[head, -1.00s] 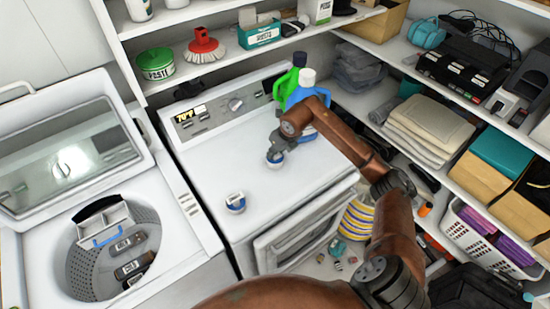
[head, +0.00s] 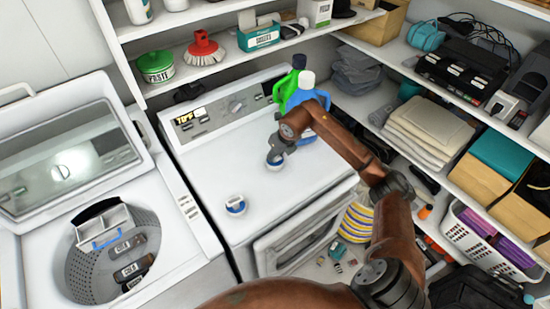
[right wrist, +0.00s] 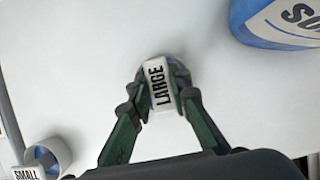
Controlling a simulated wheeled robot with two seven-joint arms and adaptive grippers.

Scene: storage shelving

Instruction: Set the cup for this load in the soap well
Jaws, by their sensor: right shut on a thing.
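My right gripper (head: 275,157) is over the top of the white machine (head: 256,180). It is shut on a white and blue cup with a tag reading LARGE (right wrist: 158,85). The fingers hide its sides, and I cannot tell whether its base touches the surface. A second white and blue cup (head: 235,205) stands nearer the front; its tag reads SMALL in the right wrist view (right wrist: 27,173). The open washer (head: 195,245) at left holds a white divided tray with a blue bar (head: 103,226), which looks like the soap well. My left gripper is not in view.
Blue (head: 302,98) and green (head: 287,87) bottles stand just behind the gripper. Dark labelled items (head: 132,268) lie in the washer drum. The control panel shows a 70°F tag (head: 190,116). Shelves line the back and right. The machine top left of the gripper is clear.

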